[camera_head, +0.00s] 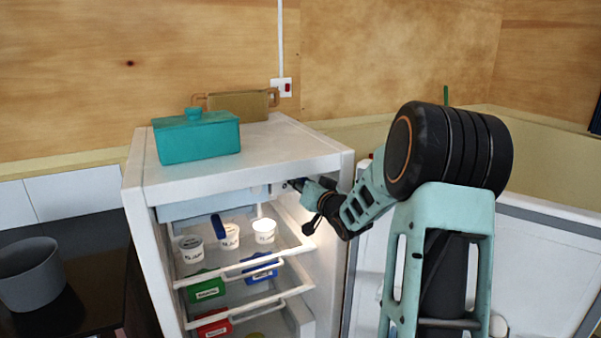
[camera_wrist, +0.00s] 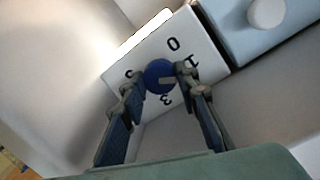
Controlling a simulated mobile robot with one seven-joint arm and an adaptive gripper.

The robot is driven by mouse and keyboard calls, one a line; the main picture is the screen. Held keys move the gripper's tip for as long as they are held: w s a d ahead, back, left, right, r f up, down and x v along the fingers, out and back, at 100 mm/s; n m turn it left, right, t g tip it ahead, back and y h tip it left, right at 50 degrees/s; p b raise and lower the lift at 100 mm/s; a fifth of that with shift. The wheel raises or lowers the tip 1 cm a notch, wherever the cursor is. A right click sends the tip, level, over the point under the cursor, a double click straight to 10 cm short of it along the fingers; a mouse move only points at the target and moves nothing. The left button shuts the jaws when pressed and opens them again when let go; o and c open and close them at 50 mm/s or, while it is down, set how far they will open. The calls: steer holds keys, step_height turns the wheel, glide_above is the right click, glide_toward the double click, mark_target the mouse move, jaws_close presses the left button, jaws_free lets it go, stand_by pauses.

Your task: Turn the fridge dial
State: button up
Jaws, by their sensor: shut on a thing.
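The fridge (camera_head: 140,180) stands open with its shelves in view. In the wrist view the blue round dial (camera_wrist: 159,76) sits on a white panel (camera_wrist: 198,50) marked with black numerals, among them 0, 1 and 3. My gripper (camera_wrist: 160,80) has one finger on each side of the dial, shut on it. A light pointer mark shows on the dial's face. In the head view my gripper (camera_head: 298,185) reaches in under the fridge top at the upper right; the dial is too small or hidden to make out there.
A teal lidded pot (camera_head: 197,138) and a tan handled pot (camera_head: 240,105) stand on the fridge top. White tubs (camera_head: 264,231) and coloured boxes (camera_head: 207,288) fill the shelves. The open fridge door (camera_head: 370,270) is at the right. A grey pot (camera_head: 30,275) stands at the left.

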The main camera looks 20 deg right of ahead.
steer(key=shift+m+y+p, duration=0.5)
steer(key=shift+m+p, duration=2.4)
steer(key=shift+p, duration=0.1)
steer(key=o, duration=1.1)
steer(key=shift+o, duration=0.2)
